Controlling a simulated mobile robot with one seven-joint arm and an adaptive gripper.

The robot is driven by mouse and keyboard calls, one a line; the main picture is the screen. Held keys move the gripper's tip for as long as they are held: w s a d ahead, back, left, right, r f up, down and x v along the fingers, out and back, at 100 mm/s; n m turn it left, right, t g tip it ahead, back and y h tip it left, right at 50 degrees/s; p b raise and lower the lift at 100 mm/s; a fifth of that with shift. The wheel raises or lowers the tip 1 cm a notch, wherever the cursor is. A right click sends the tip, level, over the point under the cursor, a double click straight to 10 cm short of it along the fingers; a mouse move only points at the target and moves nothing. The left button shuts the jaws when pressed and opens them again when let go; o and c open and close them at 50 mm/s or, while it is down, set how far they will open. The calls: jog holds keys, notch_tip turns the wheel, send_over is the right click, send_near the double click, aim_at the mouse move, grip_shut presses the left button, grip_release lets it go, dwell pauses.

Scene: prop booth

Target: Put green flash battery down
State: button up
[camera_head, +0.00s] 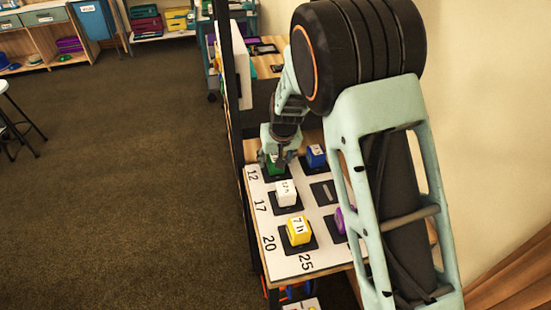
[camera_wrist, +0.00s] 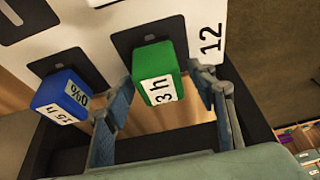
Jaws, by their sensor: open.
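The green flash battery (camera_wrist: 157,72), labelled "3 h", is at the dark square pad (camera_wrist: 122,42) beside the number 12 on the white board. It also shows in the head view (camera_head: 271,168), partly hidden by my gripper (camera_head: 276,155). In the wrist view my gripper (camera_wrist: 166,82) is open, with one finger on each side of the battery. Gaps show between the fingers and the battery. The battery looks upright on its pad, but its contact with the pad is hidden.
A blue block (camera_head: 316,156) stands close beside the green one. A white block (camera_head: 286,193), a yellow block (camera_head: 298,231) and a partly hidden purple block (camera_head: 341,220) stand on other pads. One pad (camera_head: 325,193) is empty. A wall rises at the right.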

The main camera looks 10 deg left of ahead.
jog(key=shift+r, duration=0.1)
jog(key=shift+s+r, duration=0.1)
jog(key=shift+r, duration=0.45)
jog(key=v, duration=1.1)
jog(key=shift+d, duration=0.1)
